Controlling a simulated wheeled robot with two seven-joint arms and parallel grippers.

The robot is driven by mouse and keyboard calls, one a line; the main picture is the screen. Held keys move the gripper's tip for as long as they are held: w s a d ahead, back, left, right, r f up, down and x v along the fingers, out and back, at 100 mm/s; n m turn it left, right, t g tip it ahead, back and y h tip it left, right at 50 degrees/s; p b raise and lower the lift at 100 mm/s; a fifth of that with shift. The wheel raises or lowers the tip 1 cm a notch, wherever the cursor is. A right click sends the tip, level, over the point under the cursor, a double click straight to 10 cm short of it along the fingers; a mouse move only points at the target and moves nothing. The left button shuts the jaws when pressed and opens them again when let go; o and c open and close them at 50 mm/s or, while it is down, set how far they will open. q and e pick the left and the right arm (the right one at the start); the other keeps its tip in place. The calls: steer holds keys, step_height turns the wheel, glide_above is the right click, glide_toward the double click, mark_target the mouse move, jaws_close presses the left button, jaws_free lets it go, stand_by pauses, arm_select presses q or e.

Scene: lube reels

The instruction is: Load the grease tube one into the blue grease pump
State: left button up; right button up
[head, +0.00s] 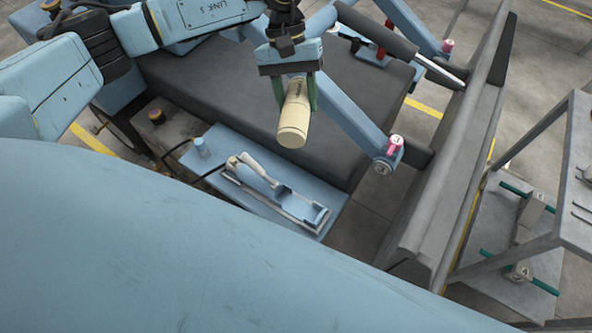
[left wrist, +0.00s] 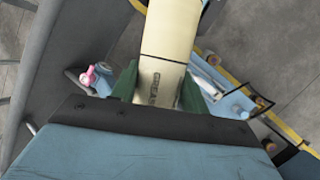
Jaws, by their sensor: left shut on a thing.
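My left gripper (head: 295,95) is shut on a cream grease tube (head: 293,122), its green fingers on either side of it. The tube hangs clear in the air, wide end toward the head camera. In the left wrist view the tube (left wrist: 168,45) stretches away between the fingers (left wrist: 155,85), with dark lettering on its side. The blue grease pump (head: 275,192) lies on a light blue board below and left of the tube, its open cradle (head: 300,205) at the right end. It shows partly behind the gripper in the left wrist view. My right gripper is not in view.
A blue bar with a pink-topped fitting (head: 395,142) runs beside the tube. A grey rail (head: 455,150) and a metal rack (head: 530,230) with tools stand at the right.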

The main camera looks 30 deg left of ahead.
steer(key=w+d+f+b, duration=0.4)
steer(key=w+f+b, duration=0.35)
steer(key=b, duration=0.45)
arm_select(q)
steer(key=shift+s+a+f+n+t+h+b, duration=0.15)
steer(key=shift+s+f+n+t+b, duration=0.3)
steer(key=shift+f+n, duration=3.8)
steer(key=shift+s+a+f+n+t+h+b, duration=0.15)
steer(key=shift+s+f+t+b, duration=0.35)
steer(key=shift+f, duration=7.7)
steer(key=shift+s+f+n+t+h+b, duration=0.1)
steer(key=shift+s+f+n+t+b, duration=0.35)
steer(key=shift+f+n, duration=3.8)
step_height(320, 180, down, 4)
steer(key=m, duration=0.4)
steer(key=shift+f, duration=0.2)
steer(key=shift+f+b, duration=0.55)
steer(key=shift+b, duration=0.05)
steer(key=shift+w+f+b, duration=0.1)
steer(key=shift+f+b, duration=1.35)
steer(key=shift+f, duration=0.05)
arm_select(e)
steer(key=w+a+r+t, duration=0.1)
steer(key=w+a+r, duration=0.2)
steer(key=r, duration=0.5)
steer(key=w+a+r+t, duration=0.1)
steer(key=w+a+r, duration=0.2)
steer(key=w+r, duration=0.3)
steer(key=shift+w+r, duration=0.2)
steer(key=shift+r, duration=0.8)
